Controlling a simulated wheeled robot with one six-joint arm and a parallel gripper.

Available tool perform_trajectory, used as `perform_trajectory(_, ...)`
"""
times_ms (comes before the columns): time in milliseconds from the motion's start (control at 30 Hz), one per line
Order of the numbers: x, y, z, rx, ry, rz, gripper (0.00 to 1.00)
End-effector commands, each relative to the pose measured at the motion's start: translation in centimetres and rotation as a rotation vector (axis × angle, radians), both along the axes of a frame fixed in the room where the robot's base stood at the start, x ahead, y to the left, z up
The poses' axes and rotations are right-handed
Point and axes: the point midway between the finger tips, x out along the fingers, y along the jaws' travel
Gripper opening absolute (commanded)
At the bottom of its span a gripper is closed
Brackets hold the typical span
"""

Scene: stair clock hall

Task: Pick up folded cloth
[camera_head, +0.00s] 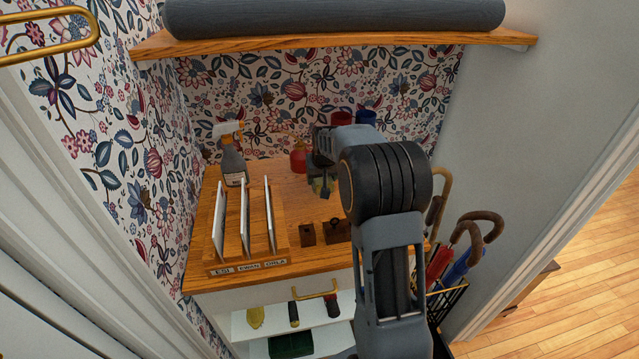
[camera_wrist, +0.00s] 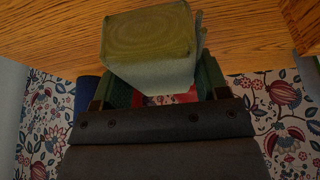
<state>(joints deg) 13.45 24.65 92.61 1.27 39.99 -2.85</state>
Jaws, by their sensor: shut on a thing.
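The folded cloth (camera_wrist: 150,35) shows in the wrist view as a small block with an olive face and a pale grey side. My gripper (camera_wrist: 158,85) is shut on it, with a green-padded finger on each side. In the head view, my gripper (camera_head: 322,172) is over the wooden counter near the back wall, and a small olive part of the cloth (camera_head: 321,188) shows below the fingers. I cannot tell whether the cloth touches the counter. My arm hides some of the counter to the right.
A spray bottle (camera_head: 233,160), a wooden letter rack (camera_head: 265,252) and a small red bottle (camera_head: 298,156) stand on the counter (camera_head: 285,205). Small dark wooden blocks (camera_head: 308,234) sit near its front. A shelf (camera_head: 300,42) hangs above. Umbrellas (camera_head: 462,250) stand at right.

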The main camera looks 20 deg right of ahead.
Motion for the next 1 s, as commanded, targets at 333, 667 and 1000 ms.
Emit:
perform_trajectory(333,-6.1,-2.6,6.1,-0.001,-0.001,-0.007,0.44)
perform_trajectory(667,-11.1,-4.5,8.5,0.0,0.0,-0.003,0.44)
perform_trajectory(1000,-12.6,-5.1,9.2,0.001,0.003,-0.001,0.44)
